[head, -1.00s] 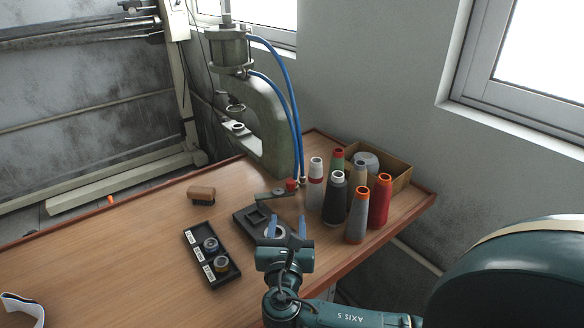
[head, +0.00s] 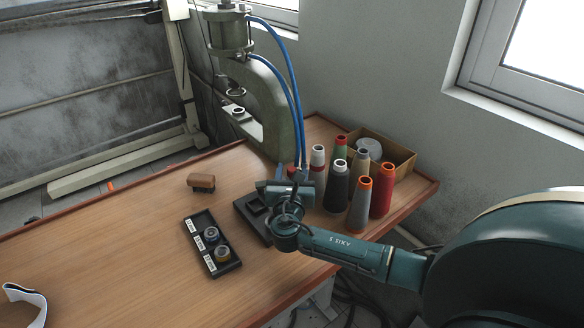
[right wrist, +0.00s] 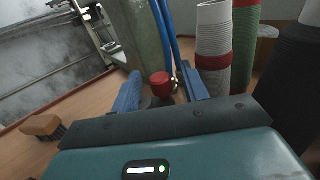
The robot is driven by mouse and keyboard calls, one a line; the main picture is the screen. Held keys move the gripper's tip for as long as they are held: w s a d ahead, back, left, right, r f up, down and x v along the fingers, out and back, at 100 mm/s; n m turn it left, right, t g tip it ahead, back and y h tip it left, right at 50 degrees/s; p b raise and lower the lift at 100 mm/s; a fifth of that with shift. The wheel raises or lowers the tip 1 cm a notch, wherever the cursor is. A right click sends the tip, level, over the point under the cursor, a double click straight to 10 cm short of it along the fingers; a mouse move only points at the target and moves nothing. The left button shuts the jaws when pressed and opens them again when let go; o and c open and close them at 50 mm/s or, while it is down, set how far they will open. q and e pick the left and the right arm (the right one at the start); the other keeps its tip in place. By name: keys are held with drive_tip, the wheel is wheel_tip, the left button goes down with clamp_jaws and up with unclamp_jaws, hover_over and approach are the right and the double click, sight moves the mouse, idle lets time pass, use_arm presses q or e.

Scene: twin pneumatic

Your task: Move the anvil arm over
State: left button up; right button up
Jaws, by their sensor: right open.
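The green pneumatic press (head: 275,115) stands at the back of the table. A small ring-topped anvil part (head: 238,111) projects left from its lower frame. A red knob (right wrist: 160,83) sits at the press base in the right wrist view, on what looks like a low arm that is mostly hidden. My right gripper (right wrist: 162,92) is open, with its blue fingers on either side of the knob's line of sight. I cannot tell if they reach around it. In the head view, the right gripper (head: 288,188) is in front of the press base and covers the low arm. My left gripper is out of view.
Several thread cones (head: 336,187) stand close to the right of my gripper, before a cardboard box (head: 400,160). A black tray with two small dies (head: 193,231) and a brush (head: 201,182) lie left. Blue hoses (head: 297,120) run down the press.

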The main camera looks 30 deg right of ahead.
drive_tip(key=shift+w+d, duration=0.4)
drive_tip(key=shift+w, duration=0.15)
drive_tip(key=shift+c, duration=0.4)
clamp_jaws()
